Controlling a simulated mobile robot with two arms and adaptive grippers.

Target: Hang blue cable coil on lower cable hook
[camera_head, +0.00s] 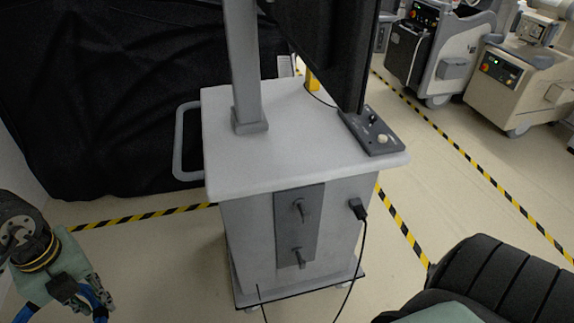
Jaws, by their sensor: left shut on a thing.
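My left gripper (88,292) is at the lower left, shut on the blue cable coil (100,298). Only parts of the coil show, at the gripper and at the bottom left edge; the rest is hidden or out of frame. The lower cable hook (298,257) sticks out from a dark grey plate (289,230) on the white cart's front. The upper hook (300,208) is above it on the same plate. Both hooks look bare. The gripper and coil are well to the left of the hooks, apart from the cart. My right gripper is not in view.
The white cart (300,130) carries a column, a dark screen and a control panel (371,131). A black plug (357,208) and hanging cord are right of the hook plate. A handle (180,143) juts out left. Floor between my left gripper and the cart is clear.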

